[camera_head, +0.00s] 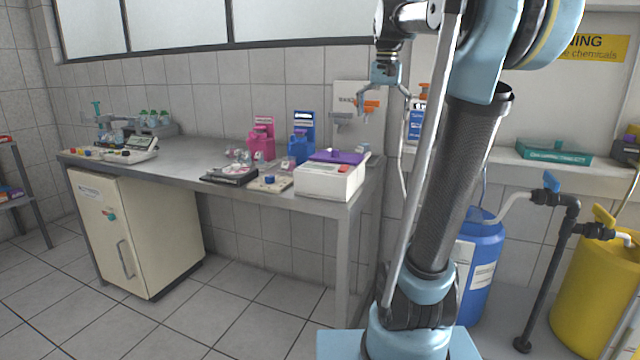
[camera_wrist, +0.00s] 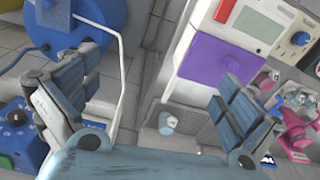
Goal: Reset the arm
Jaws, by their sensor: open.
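My gripper (camera_head: 381,100) hangs in the air at the upper middle of the head view, in front of the tiled wall and above the right end of the bench. In the wrist view my gripper (camera_wrist: 150,110) shows its two blue-grey fingers spread wide at left and right. It is open, and nothing shows between the fingers except the scene beyond. My blue arm rises on the right side of the head view and bends over at the top.
A blue barrel (camera_head: 484,262) and a yellow barrel (camera_head: 598,290) stand at right. The floor left of my base is clear.

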